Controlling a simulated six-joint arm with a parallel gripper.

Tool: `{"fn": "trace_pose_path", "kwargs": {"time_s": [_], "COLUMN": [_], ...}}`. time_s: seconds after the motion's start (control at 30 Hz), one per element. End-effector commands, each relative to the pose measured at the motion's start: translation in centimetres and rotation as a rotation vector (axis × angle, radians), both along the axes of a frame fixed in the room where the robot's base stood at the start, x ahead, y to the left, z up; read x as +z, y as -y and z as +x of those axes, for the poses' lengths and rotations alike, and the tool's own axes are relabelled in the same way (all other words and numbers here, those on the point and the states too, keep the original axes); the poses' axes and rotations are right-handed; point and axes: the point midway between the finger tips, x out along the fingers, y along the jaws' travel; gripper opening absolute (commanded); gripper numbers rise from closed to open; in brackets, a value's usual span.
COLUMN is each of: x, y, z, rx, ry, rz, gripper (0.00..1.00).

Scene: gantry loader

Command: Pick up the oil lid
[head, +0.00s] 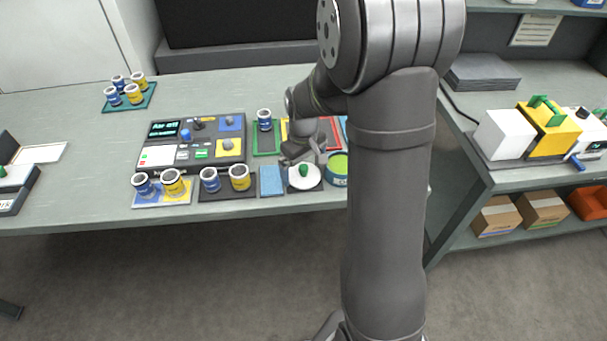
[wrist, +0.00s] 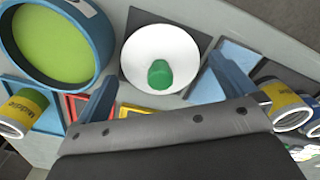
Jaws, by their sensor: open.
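The oil lid is a white round disc with a green knob (head: 303,170), lying on a dark square pad at the front of the table. In the wrist view the lid (wrist: 140,48) is at top centre, its green knob in the gap between the fingers. My gripper (wrist: 163,72) is open and empty, one finger to each side of the lid. In the head view my gripper (head: 298,155) is just behind and above the lid, partly hidden by my arm. The exact gap to the lid cannot be told.
A blue round pot of green liquid (wrist: 55,45) stands beside the lid; it also shows in the head view (head: 338,168). A blue pad (head: 271,181) and blue and yellow cans (head: 239,177) are to the left. Coloured trays lie behind. A control panel (head: 165,160) is further left.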

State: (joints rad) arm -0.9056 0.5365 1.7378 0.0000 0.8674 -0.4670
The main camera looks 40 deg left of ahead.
Motion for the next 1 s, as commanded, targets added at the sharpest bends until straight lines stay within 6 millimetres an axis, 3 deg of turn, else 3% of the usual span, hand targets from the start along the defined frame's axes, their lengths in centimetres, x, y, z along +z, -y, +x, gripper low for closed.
{"fn": "trace_pose_path", "kwargs": {"time_s": [0.3,0.5,0.83,1.0], "x": [-0.8,-0.7,-0.5,0.8], "y": [0.0,0.0,0.0,-0.1], "z": [0.0,0.0,0.0,0.0], "rx": [0.001,0.001,0.001,0.001], "ry": [0.000,0.000,0.000,0.003], "rz": [0.000,0.000,0.001,0.003], "gripper": [1.00,0.63,0.62,0.62]}}
